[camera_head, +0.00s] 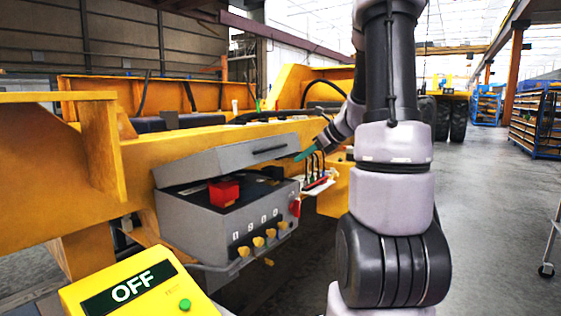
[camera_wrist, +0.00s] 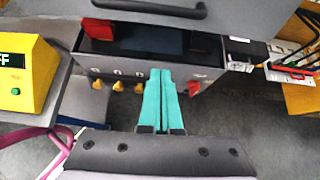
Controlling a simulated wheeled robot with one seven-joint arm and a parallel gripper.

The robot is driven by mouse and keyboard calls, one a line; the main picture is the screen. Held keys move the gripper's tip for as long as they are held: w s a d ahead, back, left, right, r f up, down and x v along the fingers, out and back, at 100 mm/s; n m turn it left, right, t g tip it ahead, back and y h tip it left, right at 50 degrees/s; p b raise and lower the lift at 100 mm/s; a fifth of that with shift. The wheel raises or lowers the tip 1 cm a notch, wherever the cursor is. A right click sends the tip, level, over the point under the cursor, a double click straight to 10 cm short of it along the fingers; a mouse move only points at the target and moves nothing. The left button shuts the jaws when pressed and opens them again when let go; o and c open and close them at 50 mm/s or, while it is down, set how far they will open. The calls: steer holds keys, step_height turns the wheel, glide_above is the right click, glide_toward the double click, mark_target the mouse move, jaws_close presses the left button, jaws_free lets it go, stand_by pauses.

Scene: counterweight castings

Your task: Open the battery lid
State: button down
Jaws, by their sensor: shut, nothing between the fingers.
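The grey battery box (camera_head: 215,226) is mounted on the side of the yellow machine. Its grey lid (camera_head: 225,158) stands raised and tilted, with a gap showing the dark inside and a red block (camera_head: 224,191). The lid also shows along the top of the wrist view (camera_wrist: 230,20), with its dark bar handle (camera_wrist: 150,9). My gripper (camera_head: 300,157) is by the lid's right end in the head view; contact cannot be told there. In the wrist view its teal fingers (camera_wrist: 161,76) are together and empty, over the box front, below the handle.
Yellow knobs (camera_head: 257,241) and a red switch (camera_head: 294,208) stick out of the box front. Cables and a white panel (camera_head: 318,184) are right of the box. A yellow OFF box (camera_head: 135,290) stands at the front left. Open floor (camera_head: 490,220) lies to the right.

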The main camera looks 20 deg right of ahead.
steer(key=w+a+f, duration=0.2)
steer(key=w+a, duration=0.2)
steer(key=w, duration=0.3)
steer(key=shift+w+a+f, duration=0.25)
steer(key=shift+w+a, duration=0.1)
steer(key=shift+w, duration=0.05)
stand_by(0.3)
